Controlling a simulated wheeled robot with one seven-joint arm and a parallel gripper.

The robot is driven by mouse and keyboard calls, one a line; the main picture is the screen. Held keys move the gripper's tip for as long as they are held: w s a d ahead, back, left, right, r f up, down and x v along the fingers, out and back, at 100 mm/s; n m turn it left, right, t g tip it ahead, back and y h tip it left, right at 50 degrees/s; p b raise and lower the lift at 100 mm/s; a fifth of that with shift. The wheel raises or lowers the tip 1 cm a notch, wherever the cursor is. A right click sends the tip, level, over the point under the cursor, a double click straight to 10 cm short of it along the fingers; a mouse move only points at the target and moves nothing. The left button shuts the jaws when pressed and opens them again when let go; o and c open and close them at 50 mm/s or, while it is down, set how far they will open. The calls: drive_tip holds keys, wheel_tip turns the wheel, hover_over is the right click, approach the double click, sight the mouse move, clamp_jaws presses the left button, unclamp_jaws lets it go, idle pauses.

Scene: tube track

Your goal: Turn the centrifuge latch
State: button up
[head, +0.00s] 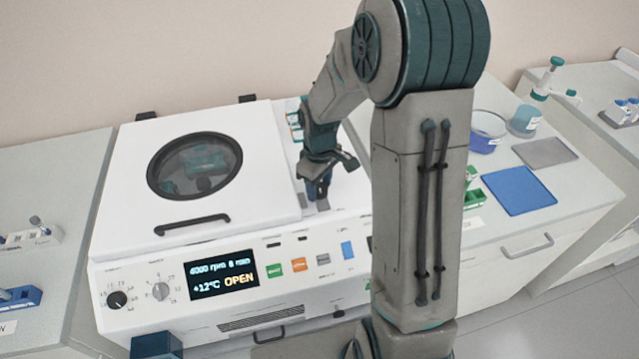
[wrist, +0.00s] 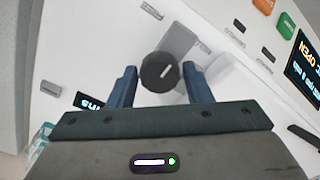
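The centrifuge (head: 300,270) stands in the middle of the head view, with its white lid (head: 125,165) lying down over the top. Its latch knob (wrist: 160,72) shows in the wrist view as a dark round knob with a white line mark, tilted slightly from upright. My gripper (head: 318,192) points down at the top panel right of the lid. In the wrist view my gripper (wrist: 160,80) is open, with one blue finger on each side of the knob. A gap shows on both sides, and contact is not visible. In the head view the gripper hides the knob.
The centrifuge display (head: 224,274) reads OPEN. Grey pieces (wrist: 180,42) lie beside the knob. A black lid handle (head: 192,223) is left of my gripper. A blue mat (head: 518,190) and a blue bowl (head: 487,130) are on the right bench.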

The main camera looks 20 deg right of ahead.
drive_tip(key=c, duration=0.5)
drive_tip(key=shift+m+b, duration=0.3)
drive_tip(key=shift+m, duration=0.1)
drive_tip(key=m+b, duration=0.1)
drive_tip(key=m, duration=0.1)
drive_tip(key=shift+f+m+b, duration=0.1)
drive_tip(key=shift+m+b, duration=0.2)
drive_tip(key=shift+b, duration=0.05)
drive_tip(key=m+b, duration=0.2)
drive_tip(key=m, duration=0.2)
drive_tip(key=shift+m, duration=0.3)
drive_tip(key=m+b, duration=0.1)
drive_tip(key=m, duration=0.4)
drive_tip(key=shift+m, duration=2.5)
